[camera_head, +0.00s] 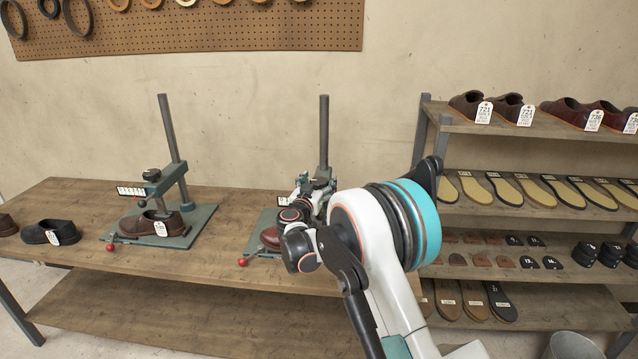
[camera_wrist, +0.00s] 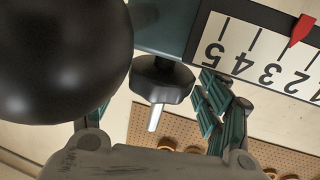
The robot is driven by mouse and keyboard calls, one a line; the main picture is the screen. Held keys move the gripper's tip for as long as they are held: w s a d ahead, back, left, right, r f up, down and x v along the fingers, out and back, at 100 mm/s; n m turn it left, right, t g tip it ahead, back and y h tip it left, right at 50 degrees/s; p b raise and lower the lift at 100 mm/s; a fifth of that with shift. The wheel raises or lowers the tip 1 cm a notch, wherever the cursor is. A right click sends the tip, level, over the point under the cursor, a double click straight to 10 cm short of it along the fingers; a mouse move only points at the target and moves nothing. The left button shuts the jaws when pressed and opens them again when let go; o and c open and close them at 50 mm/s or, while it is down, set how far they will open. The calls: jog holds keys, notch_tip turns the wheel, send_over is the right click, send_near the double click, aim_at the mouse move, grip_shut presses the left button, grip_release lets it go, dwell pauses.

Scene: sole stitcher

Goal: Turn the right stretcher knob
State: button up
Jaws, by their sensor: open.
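The right stretcher (camera_head: 324,130) stands on the bench, with a dark upright post and a green base. My gripper (camera_head: 308,197) is at its head and covers most of it in the head view. In the wrist view a large black rounded part (camera_wrist: 62,55) fills the upper left, very close to the camera. A smaller dark knob with a metal pin (camera_wrist: 160,80) shows beside it. I cannot tell which is the turning knob. My gripper's fingers (camera_wrist: 155,108) are apart, the left one mostly hidden behind the black part. Contact is unclear.
A numbered scale (camera_wrist: 265,50) with a red pointer (camera_wrist: 302,30) is close to the right finger. The left stretcher (camera_head: 172,150) holds a brown shoe on the bench (camera_head: 75,195). A shelf rack (camera_head: 540,232) with shoes and soles stands at right.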

jog(key=v, duration=1.1)
jog(key=shift+s, duration=0.25)
jog(key=shift+a, duration=0.1)
